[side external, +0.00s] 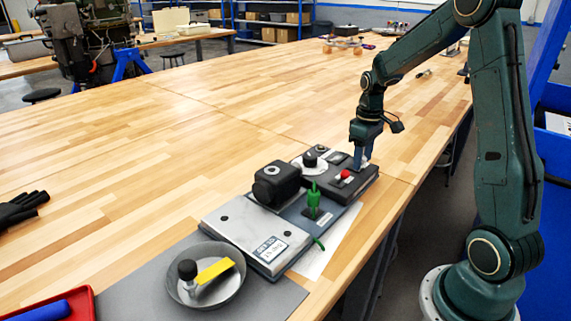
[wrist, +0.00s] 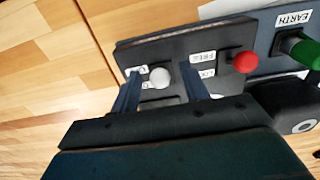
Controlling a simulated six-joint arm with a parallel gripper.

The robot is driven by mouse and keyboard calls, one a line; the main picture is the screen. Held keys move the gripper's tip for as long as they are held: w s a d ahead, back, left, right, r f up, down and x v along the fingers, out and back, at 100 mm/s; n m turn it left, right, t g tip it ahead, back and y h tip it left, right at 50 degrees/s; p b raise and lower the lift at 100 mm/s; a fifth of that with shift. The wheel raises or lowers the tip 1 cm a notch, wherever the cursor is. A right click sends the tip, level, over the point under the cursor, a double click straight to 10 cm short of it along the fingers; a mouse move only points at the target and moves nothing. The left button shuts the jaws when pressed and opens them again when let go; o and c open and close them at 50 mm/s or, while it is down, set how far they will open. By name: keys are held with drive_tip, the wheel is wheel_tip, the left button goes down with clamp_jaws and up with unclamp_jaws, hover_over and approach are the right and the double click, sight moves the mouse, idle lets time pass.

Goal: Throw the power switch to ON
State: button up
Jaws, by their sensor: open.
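A small switch with a pale round knob (wrist: 160,77) stands on a dark panel (wrist: 150,50) in the wrist view. I take it for the power switch. My gripper (wrist: 160,72) is open, with one finger on each side of the knob; I cannot tell whether either touches it. A small white label beside the knob is partly hidden by the left finger, and I cannot read ON or OFF. In the side view my gripper (side external: 363,165) is low at the far end of the dark box (side external: 340,188) and hides the switch.
A red knob (wrist: 245,62) with two white labels (wrist: 203,57) stands right of my fingers. A black block (side external: 274,183) and a round dial (side external: 309,163) stand nearby.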

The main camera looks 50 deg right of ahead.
idle(0.5)
drive_tip(key=c, duration=0.8)
drive_tip(key=shift+o, duration=0.2)
drive_tip(key=shift+w, duration=0.1)
